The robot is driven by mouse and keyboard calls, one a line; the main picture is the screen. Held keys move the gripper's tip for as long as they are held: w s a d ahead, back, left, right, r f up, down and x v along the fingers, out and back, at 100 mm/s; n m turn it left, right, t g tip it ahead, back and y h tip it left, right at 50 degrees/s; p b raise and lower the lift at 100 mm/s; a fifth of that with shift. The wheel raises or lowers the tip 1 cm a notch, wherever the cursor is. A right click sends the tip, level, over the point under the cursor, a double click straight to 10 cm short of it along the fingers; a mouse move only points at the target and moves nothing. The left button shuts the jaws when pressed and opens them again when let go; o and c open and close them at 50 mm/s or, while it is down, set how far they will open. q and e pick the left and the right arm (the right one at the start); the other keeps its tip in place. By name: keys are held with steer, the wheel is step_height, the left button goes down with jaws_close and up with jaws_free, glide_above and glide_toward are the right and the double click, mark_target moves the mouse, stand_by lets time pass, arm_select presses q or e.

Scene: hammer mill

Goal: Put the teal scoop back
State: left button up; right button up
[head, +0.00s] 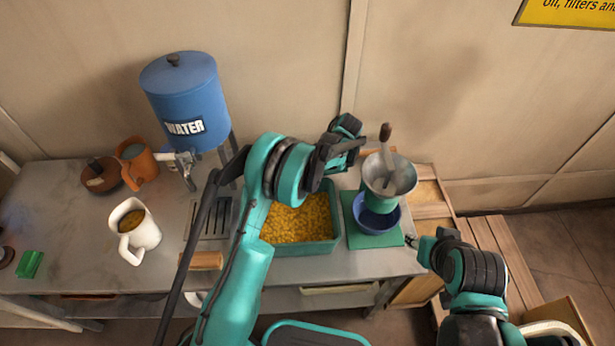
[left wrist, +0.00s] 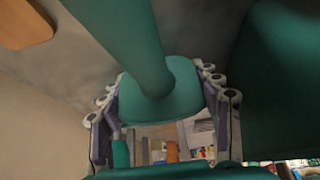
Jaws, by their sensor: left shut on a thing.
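The teal scoop (left wrist: 170,85) fills the middle of the left wrist view, with its thick rod-like part running up and left. My left gripper (head: 342,146) is shut on it, with finger linkages on both sides. In the head view this gripper is raised over the back right of the corn bin (head: 333,225), just left of the mill's grey hopper (head: 390,175). The scoop is mostly hidden there by my gripper and arm. My right gripper (head: 412,240) is low at the table's right end, beside the mill's green base (head: 375,238); its opening is too small to judge.
A blue bowl (head: 378,215) sits under the hopper, which has a wooden-handled crank or pestle (head: 385,132).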

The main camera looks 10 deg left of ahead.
arm_select(q)
steer(key=shift+s+f, duration=0.15)
steer(key=shift+f, duration=0.25)
steer(key=o, duration=1.2)
steer(key=shift+c, duration=0.2)
steer(key=shift+o, duration=0.9)
steer(key=shift+f, duration=0.15)
steer(key=shift+r, duration=0.25)
steer(key=v, duration=1)
steer(key=shift+w+d+r, duration=0.15)
steer(key=shift+w+r, duration=0.05)
steer(key=shift+d+r, duration=0.3)
steer(key=shift+r, duration=0.35)
